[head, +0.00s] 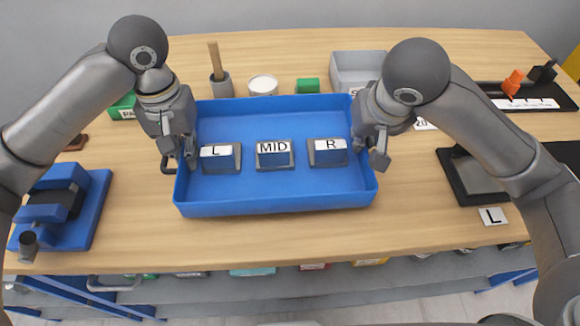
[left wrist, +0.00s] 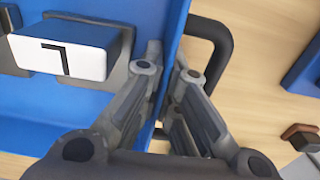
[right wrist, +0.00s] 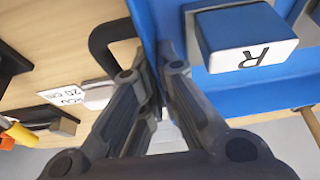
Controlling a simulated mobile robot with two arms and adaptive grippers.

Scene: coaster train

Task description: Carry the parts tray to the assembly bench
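The blue parts tray (head: 280,205) is at the middle of the wooden table. It holds three blue blocks with white labels: L (head: 221,160), MID (head: 274,156) and R (head: 328,153). My left gripper (head: 180,158) is at the tray's left wall. In the left wrist view its fingers (left wrist: 166,75) close on the wall from both sides, beside a black handle (left wrist: 215,50). My right gripper (head: 371,150) is at the right wall. In the right wrist view its fingers (right wrist: 154,75) pinch that wall beside another handle (right wrist: 105,40). I cannot tell whether the tray touches the table.
A blue fixture (head: 62,208) stands at the left on the wooden table (head: 410,225). A grey bin (head: 355,70), a cup with a wooden handle (head: 220,85) and a green block (head: 308,86) stand behind the tray. A black fixture (head: 475,180) and an L card (head: 493,216) lie right.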

